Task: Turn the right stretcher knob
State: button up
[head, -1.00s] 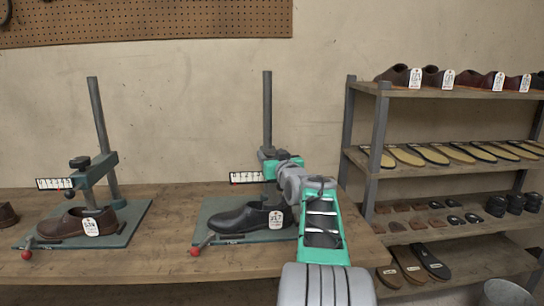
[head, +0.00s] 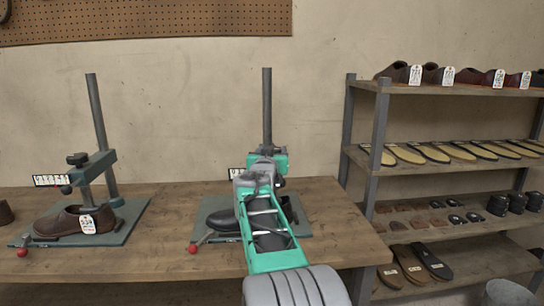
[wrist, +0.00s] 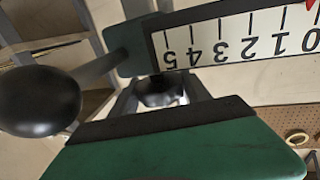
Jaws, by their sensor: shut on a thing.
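The right stretcher (head: 267,105) stands on the bench with its grey post upright. My gripper (wrist: 162,98) is at its head, behind my wrist in the head view. In the wrist view the fingers are shut on a dark rounded knob (wrist: 160,90), only partly seen between them. I take it for the right stretcher knob; it is hidden in the head view. A white number scale (wrist: 235,35) appears upside down beyond the fingers. A large black ball (wrist: 38,100) is close on the left. A black shoe (head: 222,219) sits on the stretcher's base, partly hidden by my arm.
A red-tipped lever (head: 193,248) sticks out at the base's front left. The left stretcher (head: 97,115) holds a brown shoe (head: 62,223) farther left. A shelf rack (head: 440,90) with shoes and soles stands right. Bare bench (head: 335,215) lies right of my arm.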

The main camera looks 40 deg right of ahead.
jog(key=m+g+h, duration=0.1)
jog(key=m+g+h+p, duration=0.1)
jog(key=g, duration=0.1)
jog(key=shift+w+a+m+h, duration=0.1)
jog(key=shift+w+m+h, duration=0.05)
jog(key=shift+m+h, duration=0.2)
jog(key=m+g+p, duration=0.1)
jog(key=m+g+h+p, duration=0.1)
jog(key=g, duration=0.1)
jog(key=shift+r, duration=0.25)
jog(key=m+g+p, duration=0.1)
jog(key=g+p, duration=0.1)
jog(key=p, duration=0.1)
jog(key=shift+m+g+h+p, duration=0.3)
jog(key=shift+m+g+h, duration=0.05)
jog(key=shift+g, duration=0.05)
jog(key=shift+s+f+m+g+p, duration=0.2)
jog(key=shift+m+g+p, duration=0.3)
jog(key=shift+g+p, duration=0.4)
jog(key=shift+m+p, duration=0.3)
jog(key=shift+s, duration=0.1)
jog(key=o, duration=1.4)
jog(key=shift+d, duration=0.2)
